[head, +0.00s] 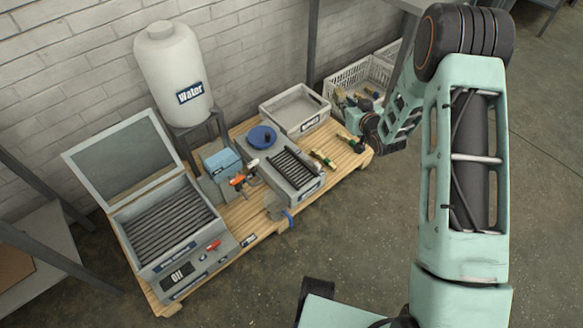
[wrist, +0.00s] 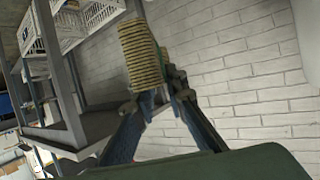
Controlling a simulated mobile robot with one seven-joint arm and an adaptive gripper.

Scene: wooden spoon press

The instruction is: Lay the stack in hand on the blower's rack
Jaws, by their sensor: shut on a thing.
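My gripper (wrist: 153,92) is shut on a stack (wrist: 143,52) of thin tan wooden pieces with ridged edges, seen in the wrist view between the fingertips. Brick wall shows behind it. In the head view my arm reaches to the bench's right end; the fingers and stack are too small there to tell clearly. A grey unit with a rack of dark slats (head: 294,171) stands right of the bench's middle, beside a blue round part (head: 262,137); it looks like the blower. Its slats look bare. My gripper is beyond its right side, apart from it.
A lidded box (head: 172,225) with dark bars and an "OFF" panel stands open on the left of the wooden bench (head: 262,233). A water tank (head: 173,75), grey tray (head: 295,108) and white crates (head: 358,77) stand behind. Small tools (head: 323,158) lie right of the slatted unit.

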